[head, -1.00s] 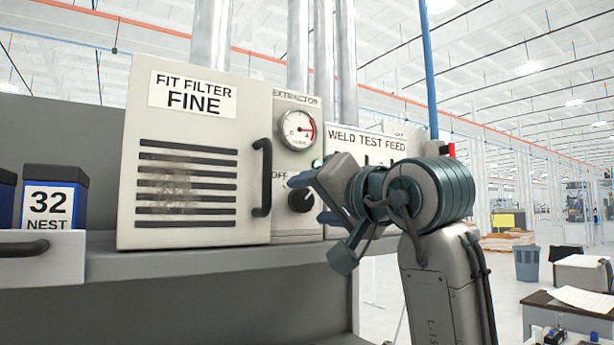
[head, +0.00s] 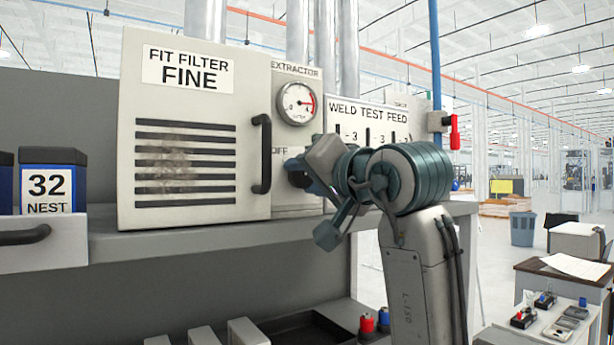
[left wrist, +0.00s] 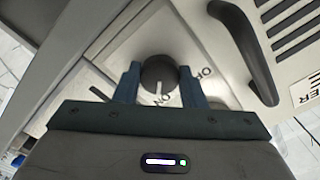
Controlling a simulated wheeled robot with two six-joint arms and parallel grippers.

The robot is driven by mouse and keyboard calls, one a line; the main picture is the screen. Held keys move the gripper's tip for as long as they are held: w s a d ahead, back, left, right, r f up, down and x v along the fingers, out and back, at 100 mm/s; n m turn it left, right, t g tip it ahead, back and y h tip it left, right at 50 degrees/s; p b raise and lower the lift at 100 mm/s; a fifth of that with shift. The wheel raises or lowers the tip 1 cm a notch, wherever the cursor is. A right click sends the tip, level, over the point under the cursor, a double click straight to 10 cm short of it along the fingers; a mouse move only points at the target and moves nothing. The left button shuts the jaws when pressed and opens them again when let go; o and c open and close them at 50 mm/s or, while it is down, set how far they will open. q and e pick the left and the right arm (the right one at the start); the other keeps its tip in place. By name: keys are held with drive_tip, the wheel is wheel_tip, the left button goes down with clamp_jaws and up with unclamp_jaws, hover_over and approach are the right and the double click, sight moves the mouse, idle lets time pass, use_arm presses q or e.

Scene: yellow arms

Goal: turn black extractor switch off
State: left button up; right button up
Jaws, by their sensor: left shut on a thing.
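The black extractor switch (left wrist: 158,72) is a round knob with a white pointer line. In the left wrist view it sits between the two blue fingers of my left gripper (left wrist: 160,76), which is shut on it. The pointer is toward the ON label (left wrist: 162,99); the OFF label (left wrist: 203,72) is to the right. In the head view my left gripper (head: 303,175) is at the extractor panel (head: 297,135), below its gauge (head: 296,103), and covers most of the knob. My right gripper is in neither view.
A filter box (head: 200,60) with a black handle (head: 262,155) stands just left of the panel. The weld test feed panel (head: 365,108) is to the right, with a red valve lever (head: 454,132) beyond it. A shelf (head: 200,232) runs below.

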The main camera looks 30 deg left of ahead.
use_arm(q)
drive_tip(key=n+b, duration=0.2)
drive_tip(key=n, duration=0.1)
drive_tip(key=shift+f, duration=0.15)
drive_tip(key=n+b, duration=0.3)
drive_tip(key=n, duration=0.2)
drive_tip(key=n+b, duration=0.2)
drive_tip(key=n, duration=0.3)
drive_tip(key=n+b, duration=0.1)
drive_tip(key=n, duration=0.3)
drive_tip(key=shift+w+n, duration=0.1)
drive_tip(key=shift+n, duration=0.5)
drive_tip(key=o, duration=0.8)
drive_tip(key=shift+o, duration=1)
